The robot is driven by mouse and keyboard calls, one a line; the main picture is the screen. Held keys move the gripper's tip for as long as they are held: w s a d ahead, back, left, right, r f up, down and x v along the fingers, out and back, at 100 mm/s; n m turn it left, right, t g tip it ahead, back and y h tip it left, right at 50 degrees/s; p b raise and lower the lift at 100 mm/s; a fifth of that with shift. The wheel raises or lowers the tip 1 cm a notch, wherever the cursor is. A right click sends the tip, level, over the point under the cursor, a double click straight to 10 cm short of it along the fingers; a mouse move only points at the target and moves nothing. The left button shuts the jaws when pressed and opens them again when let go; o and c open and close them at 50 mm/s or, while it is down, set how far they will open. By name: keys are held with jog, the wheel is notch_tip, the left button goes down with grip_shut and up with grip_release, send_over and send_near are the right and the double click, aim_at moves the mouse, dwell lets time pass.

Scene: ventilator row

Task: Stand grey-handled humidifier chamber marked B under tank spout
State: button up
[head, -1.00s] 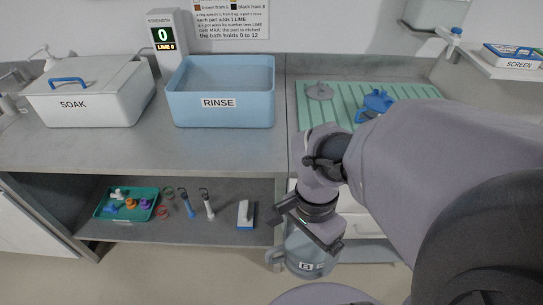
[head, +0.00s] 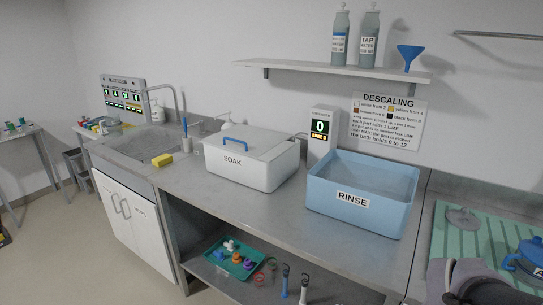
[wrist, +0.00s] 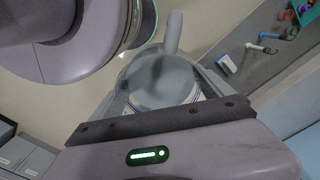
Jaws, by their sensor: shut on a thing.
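In the wrist view, my gripper (wrist: 165,98) is shut on a pale, translucent grey chamber (wrist: 158,72) with a grey handle (wrist: 173,35) pointing up in the picture. Its fingers lie along both sides of the body. The chamber is held above the floor, clear of the shelf unit. Its letter does not show now; a B showed on it in the earlier head view. The gripper and held chamber are outside the current head view. No tank spout can be made out for certain now.
A blue-handled chamber (head: 525,258) and a grey lid-like part (head: 462,217) lie on the green mat (head: 445,240). The RINSE bath (head: 395,215) and SOAK bath (head: 262,176) stand on the counter. A tray of small parts (head: 220,262) sits on the lower shelf.

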jog(key=w+a+f+n, duration=0.4)
jog(key=w+f+n, duration=0.1)
jog(key=w, duration=0.3)
jog(key=w+a+f+n, duration=0.4)
jog(key=w+a+n, duration=0.1)
jog(key=w+n, duration=0.3)
jog(key=shift+w+f+n, duration=0.3)
jog(key=shift+w+f, duration=0.05)
jog(key=shift+w, duration=0.4)
